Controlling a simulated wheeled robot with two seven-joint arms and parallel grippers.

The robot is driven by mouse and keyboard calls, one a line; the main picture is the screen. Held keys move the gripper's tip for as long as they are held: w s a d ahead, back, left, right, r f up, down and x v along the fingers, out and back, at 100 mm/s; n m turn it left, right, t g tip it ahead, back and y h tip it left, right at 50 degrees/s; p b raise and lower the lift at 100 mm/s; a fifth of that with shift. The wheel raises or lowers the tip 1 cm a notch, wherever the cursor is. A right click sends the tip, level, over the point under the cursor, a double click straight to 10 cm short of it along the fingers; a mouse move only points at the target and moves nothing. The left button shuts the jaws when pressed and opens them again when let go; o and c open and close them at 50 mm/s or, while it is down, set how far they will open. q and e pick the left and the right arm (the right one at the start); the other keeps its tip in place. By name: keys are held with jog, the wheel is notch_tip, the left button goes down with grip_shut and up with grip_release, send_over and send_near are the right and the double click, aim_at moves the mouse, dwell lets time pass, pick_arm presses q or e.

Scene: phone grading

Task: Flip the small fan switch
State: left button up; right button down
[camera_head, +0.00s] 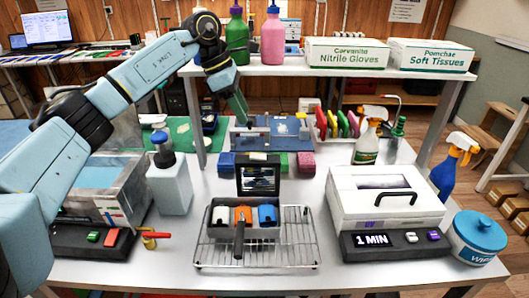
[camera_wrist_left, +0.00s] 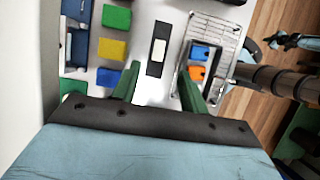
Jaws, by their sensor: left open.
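My left arm comes in from the left in the head view and bends down toward the back middle of the table. Its gripper (camera_head: 242,115) hangs near a low grey-blue unit (camera_head: 284,146) under the shelf. In the left wrist view the two green fingers of this gripper (camera_wrist_left: 158,90) are apart with nothing between them. I cannot make out a small fan or its switch for certain in either view. A dark panel with a white rectangle (camera_wrist_left: 158,50) lies beyond the fingers in the wrist view. My right gripper is not seen.
A grey bin with orange and blue parts stands on a wire rack (camera_head: 304,245). A black-framed screen (camera_head: 258,180) stands behind it. A white lidded box (camera_head: 385,205), a white pump bottle (camera_head: 170,186) and a blue-lidded tub (camera_head: 476,240) stand around. A shelf (camera_head: 290,70) spans the back.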

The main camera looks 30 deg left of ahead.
pick_arm(q)
send_near(265, 156)
jog(key=b+x, duration=0.1)
jog(key=x, duration=0.6)
jog(key=shift+d+f+b, duration=0.1)
jog(key=shift+b, duration=0.25)
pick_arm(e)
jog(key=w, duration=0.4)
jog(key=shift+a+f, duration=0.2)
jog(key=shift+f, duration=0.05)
